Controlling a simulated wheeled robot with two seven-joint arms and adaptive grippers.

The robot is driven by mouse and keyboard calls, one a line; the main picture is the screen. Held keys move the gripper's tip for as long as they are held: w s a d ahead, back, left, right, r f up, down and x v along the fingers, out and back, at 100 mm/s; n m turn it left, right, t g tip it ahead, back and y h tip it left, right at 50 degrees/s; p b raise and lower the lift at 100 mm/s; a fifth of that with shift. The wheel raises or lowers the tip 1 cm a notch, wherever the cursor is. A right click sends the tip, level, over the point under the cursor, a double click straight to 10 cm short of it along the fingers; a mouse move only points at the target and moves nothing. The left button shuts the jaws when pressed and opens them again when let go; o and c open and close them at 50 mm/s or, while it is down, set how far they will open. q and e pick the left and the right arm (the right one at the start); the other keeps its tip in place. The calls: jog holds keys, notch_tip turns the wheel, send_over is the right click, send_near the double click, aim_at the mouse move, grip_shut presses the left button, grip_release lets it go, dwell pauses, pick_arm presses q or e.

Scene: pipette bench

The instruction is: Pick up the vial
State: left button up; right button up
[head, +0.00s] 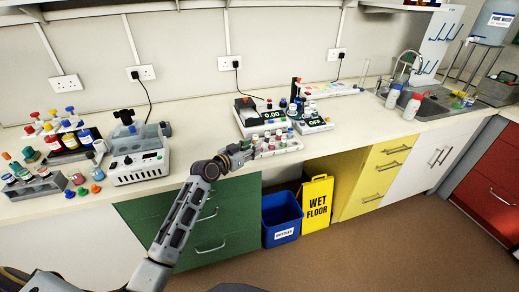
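Small vials with coloured caps stand in a pale rack (284,147) near the front edge of the bench, small in the head view. I cannot tell which of them is the task's vial. My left gripper (246,149) is at the left end of this rack, its arm reaching up from the lower left. Its fingers are dark and small, and I cannot tell whether they are open, or shut on a vial. The gripper hides part of the rack's left end. My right gripper is not in view.
Behind the rack stand a balance reading 0.00 (271,115) and a device reading OFF (315,126). A white machine (138,162) and bottle racks stand at left. The sink (425,105) is at right. Bare counter (205,125) lies left of the balance.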

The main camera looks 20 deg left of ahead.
aim_at(261, 142)
pick_arm(q)
jog(key=shift+w+d, duration=0.2)
jog(key=shift+w, duration=0.15)
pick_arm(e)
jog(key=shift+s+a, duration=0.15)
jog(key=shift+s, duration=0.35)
pick_arm(q)
jog(key=shift+w, duration=0.1)
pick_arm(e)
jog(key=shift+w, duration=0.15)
pick_arm(q)
jog(key=shift+w+d+f, duration=0.1)
jog(key=shift+w+d, duration=0.1)
jog(key=shift+w, duration=0.45)
jog(key=shift+w+d+p, duration=0.2)
jog(key=shift+w+p, duration=0.1)
jog(key=shift+w, duration=0.4)
jog(key=shift+x, duration=0.95)
jog(key=shift+w+f, duration=0.15)
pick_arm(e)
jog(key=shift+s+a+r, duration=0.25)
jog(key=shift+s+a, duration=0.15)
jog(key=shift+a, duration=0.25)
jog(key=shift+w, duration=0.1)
